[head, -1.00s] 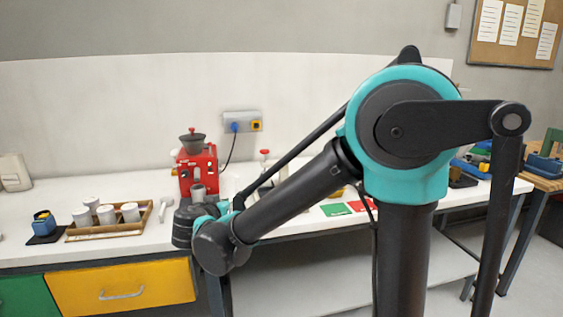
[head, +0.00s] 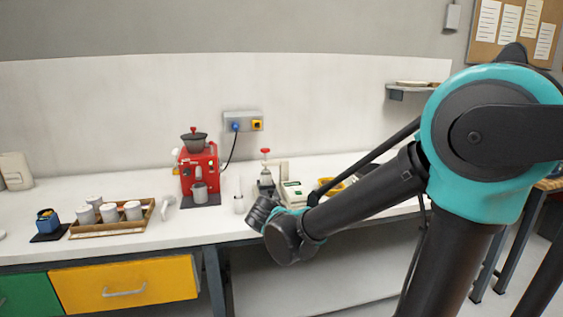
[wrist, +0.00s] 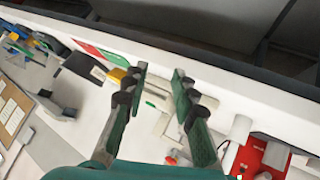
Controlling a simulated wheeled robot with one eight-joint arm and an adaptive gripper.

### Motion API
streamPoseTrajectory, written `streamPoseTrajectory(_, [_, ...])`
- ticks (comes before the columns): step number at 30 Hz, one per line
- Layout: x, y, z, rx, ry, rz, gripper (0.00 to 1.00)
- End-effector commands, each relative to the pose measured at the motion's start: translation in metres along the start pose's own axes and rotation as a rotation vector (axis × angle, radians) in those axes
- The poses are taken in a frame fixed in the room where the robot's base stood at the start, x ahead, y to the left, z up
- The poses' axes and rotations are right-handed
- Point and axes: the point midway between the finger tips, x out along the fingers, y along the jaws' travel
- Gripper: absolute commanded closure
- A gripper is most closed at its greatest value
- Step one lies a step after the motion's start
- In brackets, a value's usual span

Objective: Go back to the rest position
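My gripper (wrist: 159,75) shows in the wrist view with its two dark green fingers apart and nothing between them. The white counter and a pale device lie beyond the fingers. In the head view my black and teal arm reaches down and left over the counter's front edge. The gripper's fingers are hidden there behind my wrist.
A red coffee grinder (head: 210,158) stands on the white counter (head: 225,222). A wooden tray (head: 140,225) with several white cups and a blue container (head: 47,221) are at left. A white scale (head: 293,193) and a red-topped device (head: 265,180) stand close to my wrist.

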Motion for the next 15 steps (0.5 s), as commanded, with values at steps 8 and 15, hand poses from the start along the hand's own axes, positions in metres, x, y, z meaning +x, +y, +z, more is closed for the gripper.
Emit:
streamPoseTrajectory(8, [0.026, 0.091, 0.098, -0.014, -0.278, -0.070, 0.73])
streamPoseTrajectory(15, [0.019, 0.127, 0.174, 0.011, -0.415, -0.211, 0.73])
